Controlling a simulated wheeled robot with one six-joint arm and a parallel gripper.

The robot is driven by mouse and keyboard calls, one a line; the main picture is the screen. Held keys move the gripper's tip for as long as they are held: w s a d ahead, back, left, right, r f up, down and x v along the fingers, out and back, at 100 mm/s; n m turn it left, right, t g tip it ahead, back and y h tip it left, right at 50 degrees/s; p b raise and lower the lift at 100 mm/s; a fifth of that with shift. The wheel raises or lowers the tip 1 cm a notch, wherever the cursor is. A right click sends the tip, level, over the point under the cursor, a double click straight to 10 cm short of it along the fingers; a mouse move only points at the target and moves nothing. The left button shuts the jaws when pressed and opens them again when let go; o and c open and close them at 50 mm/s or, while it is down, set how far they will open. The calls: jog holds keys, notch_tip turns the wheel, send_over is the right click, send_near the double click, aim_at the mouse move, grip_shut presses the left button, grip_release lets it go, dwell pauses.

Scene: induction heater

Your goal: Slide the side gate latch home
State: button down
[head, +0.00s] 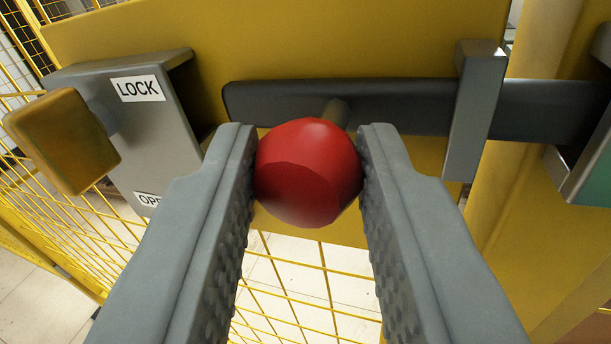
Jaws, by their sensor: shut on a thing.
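The side gate latch is a dark flat bolt (400,105) lying across a yellow plate (330,45). A red ball knob (305,165) stands out from the bolt on a short stem. My gripper (307,172) has one finger on each side of the knob and is shut on it. The bolt passes behind a grey guide bracket (475,105). Its right part spans the gap beside the yellow post and reaches the grey keeper (592,160) at the right edge. The bolt's far end is cut off by the frame, so how deep it sits cannot be told.
A grey box (150,140) labelled LOCK, with a second label partly hidden, stands at the left. An orange-brown handle (62,140) sticks out in front of it. Yellow mesh (290,290) fills the space below the plate, with pale floor behind it.

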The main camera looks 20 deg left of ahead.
jog(key=shift+d, duration=0.1)
jog(key=c, duration=1.1)
grip_release()
jog(key=shift+d, duration=0.2)
jog(key=v, duration=1.7)
jog(key=shift+s, duration=0.25)
jog(key=shift+r, duration=0.1)
